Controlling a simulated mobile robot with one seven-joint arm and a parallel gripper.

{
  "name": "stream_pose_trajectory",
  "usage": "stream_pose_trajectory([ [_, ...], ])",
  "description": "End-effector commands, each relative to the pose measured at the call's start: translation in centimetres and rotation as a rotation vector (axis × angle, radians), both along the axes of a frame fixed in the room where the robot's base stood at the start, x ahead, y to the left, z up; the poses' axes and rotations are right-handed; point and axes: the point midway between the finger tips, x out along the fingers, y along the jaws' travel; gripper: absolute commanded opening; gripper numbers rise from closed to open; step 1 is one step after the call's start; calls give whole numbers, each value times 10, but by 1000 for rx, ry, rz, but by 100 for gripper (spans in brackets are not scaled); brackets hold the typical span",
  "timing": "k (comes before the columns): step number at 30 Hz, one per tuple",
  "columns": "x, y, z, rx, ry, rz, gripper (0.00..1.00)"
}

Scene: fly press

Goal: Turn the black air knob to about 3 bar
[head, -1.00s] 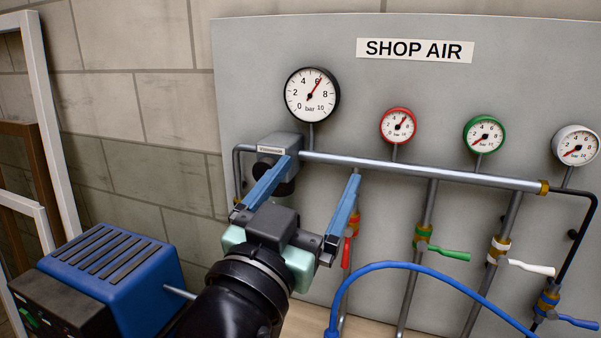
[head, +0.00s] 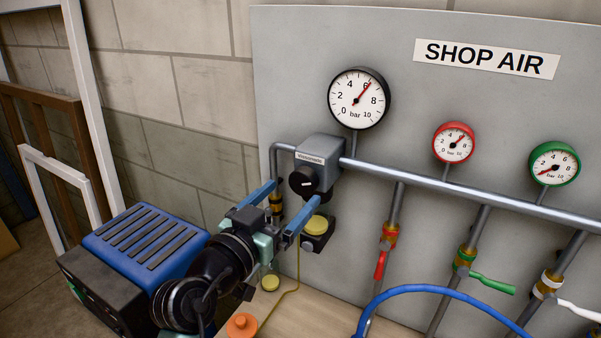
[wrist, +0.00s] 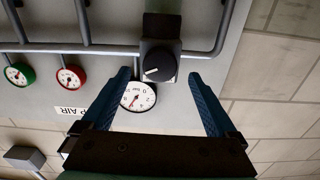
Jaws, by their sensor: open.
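The black air knob (head: 302,183) is on the front of the grey regulator block (head: 321,153) at the left end of the pipe. Its white mark shows in the head view. It also shows in the wrist view (wrist: 159,68), upside down. The main gauge (head: 358,98) above it has its red needle at about 6 bar. My gripper (head: 294,192) is open and empty in front of the knob. In the wrist view the blue fingertips stand left and right of the knob with gaps; I cannot tell the remaining depth.
A yellow-topped button box (head: 317,232) sits just below the right finger. The pipe (head: 430,182) runs right, with drop pipes and coloured valves. A blue hose (head: 440,291) curves in front. A blue machine (head: 145,245) stands at left. An orange object (head: 242,325) is on the bench.

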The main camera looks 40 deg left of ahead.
Motion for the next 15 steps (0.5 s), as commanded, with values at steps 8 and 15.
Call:
stream_pose_trajectory([
  [8,38,9,2,1,1,-1,94],
  [15,48,12,0,0,0,1,94],
])
